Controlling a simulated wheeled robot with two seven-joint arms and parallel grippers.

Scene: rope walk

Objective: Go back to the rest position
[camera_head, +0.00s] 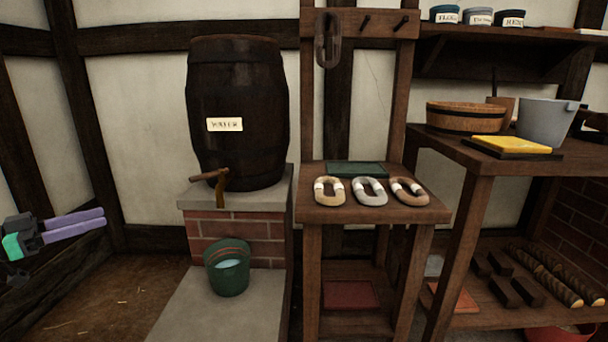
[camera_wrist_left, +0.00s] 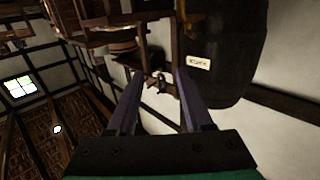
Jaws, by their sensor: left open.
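My left gripper (camera_head: 88,222) comes in at the left edge of the head view, out over the floor and well left of the barrel. Its two purple fingers are apart with nothing between them. My right gripper is in neither view.
A water barrel (camera_head: 238,120) stands on a brick plinth (camera_head: 240,240), with a green bucket (camera_head: 227,270) below its tap. A small wooden table (camera_head: 370,211) holds several rope coils. A workbench (camera_head: 480,162) stands right. Floor at lower left is free.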

